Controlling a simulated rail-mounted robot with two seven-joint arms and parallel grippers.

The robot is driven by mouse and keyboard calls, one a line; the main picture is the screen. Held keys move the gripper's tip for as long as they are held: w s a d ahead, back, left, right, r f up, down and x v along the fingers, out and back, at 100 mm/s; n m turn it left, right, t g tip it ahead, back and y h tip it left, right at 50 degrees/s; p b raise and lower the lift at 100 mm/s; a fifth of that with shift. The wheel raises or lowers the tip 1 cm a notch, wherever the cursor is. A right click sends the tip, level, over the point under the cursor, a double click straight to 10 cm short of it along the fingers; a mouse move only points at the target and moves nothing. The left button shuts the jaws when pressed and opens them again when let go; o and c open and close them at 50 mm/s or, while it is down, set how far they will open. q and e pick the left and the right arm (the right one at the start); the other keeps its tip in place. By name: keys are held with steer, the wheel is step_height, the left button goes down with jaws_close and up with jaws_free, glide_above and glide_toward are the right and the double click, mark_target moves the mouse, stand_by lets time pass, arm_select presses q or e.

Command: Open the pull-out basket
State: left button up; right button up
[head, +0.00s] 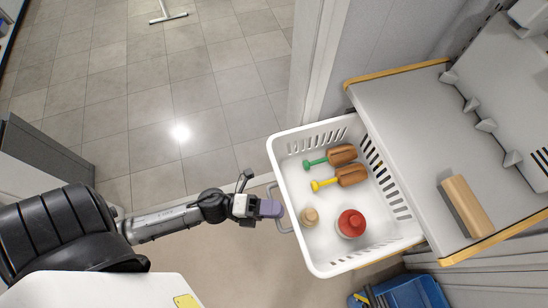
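The pull-out basket (306,248) is a white plastic basket with slotted walls, in the middle of the head view. It sticks far out from under the grey counter, with its inside showing. A thin grey handle (284,229) is on its left, front side. My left gripper (272,208), with purple-grey fingers, is at this handle from the left. The fingers cover part of the handle, and I cannot tell whether they are closed around it. My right gripper is not in view.
In the basket lie two brown tools with green (316,163) and yellow (324,184) handles, a red round item (351,222) and a small tan item (309,216). The grey counter (400,105) has a wooden edge. A blue bin (418,292) stands below right.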

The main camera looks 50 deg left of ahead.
arm_select(q)
steer(key=shift+s, duration=0.1)
stand_by(0.3)
steer(key=v, duration=1.3)
steer(key=shift+s+a, duration=0.15)
steer(key=shift+a, duration=0.2)
steer(key=shift+f, duration=0.1)
